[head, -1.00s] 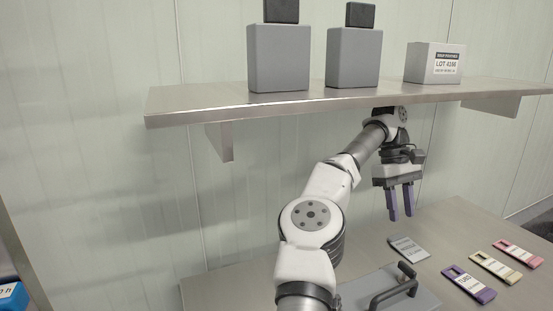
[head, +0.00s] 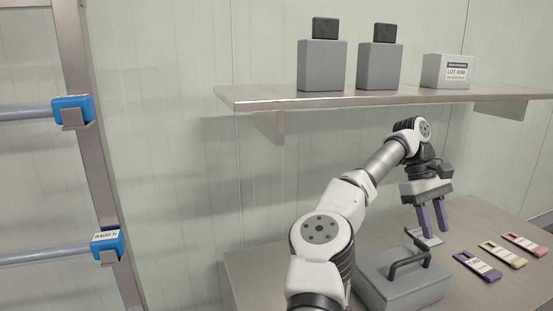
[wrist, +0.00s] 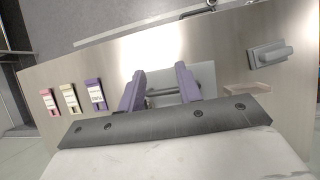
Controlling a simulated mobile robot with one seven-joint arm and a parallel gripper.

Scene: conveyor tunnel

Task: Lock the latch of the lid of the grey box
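The grey box (head: 385,290) stands on the bench, its lid down, with a dark bar handle (head: 410,252) on top. I cannot make out the latch in either view. My gripper (head: 432,222) points down with its two purple fingers spread and nothing held. It is above the bench just behind the box, over a flat grey card, and appears clear of the handle. In the wrist view, a grey surface (wrist: 206,74) with a dark bar shows beyond and between the fingers; it seems to be the box. My arm hides part of the box's left side.
Purple (head: 477,266), yellow (head: 503,254) and pink (head: 525,244) tags lie on the bench at right. A shelf (head: 290,100) with grey containers and a labelled carton (head: 447,72) hangs above. A grey block (wrist: 268,54) shows in the wrist view. A rack with blue clips (head: 73,110) stands left.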

